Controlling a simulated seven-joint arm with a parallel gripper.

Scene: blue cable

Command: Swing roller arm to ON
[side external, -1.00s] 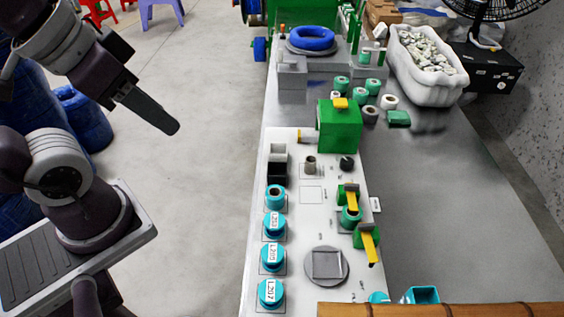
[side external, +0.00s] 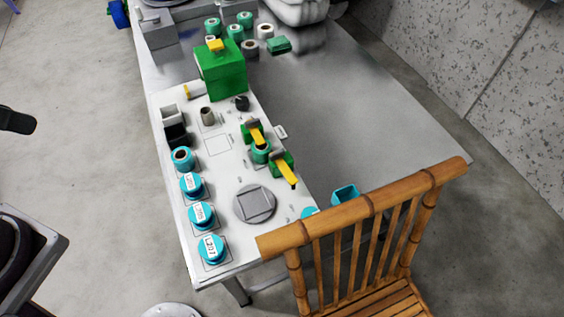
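A white board on the table holds two green brackets with yellow arms. The upper yellow arm (side external: 256,133) lies just above a teal roller (side external: 261,152). The lower yellow arm (side external: 286,172) slants down to the right, with a dark tip. I cannot tell which of them is the roller arm, and no ON mark is readable. The dark end of my gripper (side external: 17,121) shows at the left edge, well apart from the board and off the table. Its fingers cannot be told apart, and most of my arm is out of frame.
A green box (side external: 222,72) with a yellow top stands at the board's back. Several teal labelled spools (side external: 202,215) line its left side. A grey round disc (side external: 254,204) lies near the front. A wooden chair (side external: 362,212) stands at the front right. The table's right part (side external: 350,120) is clear.

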